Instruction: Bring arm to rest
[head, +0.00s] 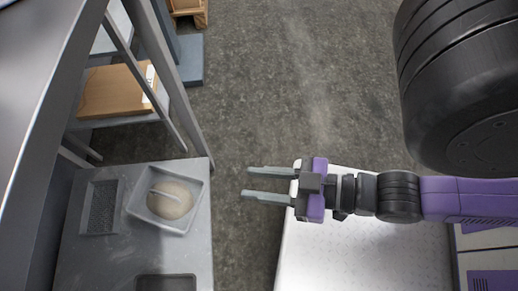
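My gripper (268,184) is at the middle of the head view, its two grey fingers pointing left. The fingers are parallel with a gap between them, and nothing shows between them. My purple and black arm reaches in from the right, over the white surface. The fingertips are over the floor gap, apart from the grey counter at the left.
The grey counter (103,258) holds a square tray (137,206) with a round beige item (170,201) in it. A metal frame with a cardboard box (112,91) on its shelf stands at upper left. A white textured surface (350,262) is at lower right. Floor (290,80) is clear at upper middle.

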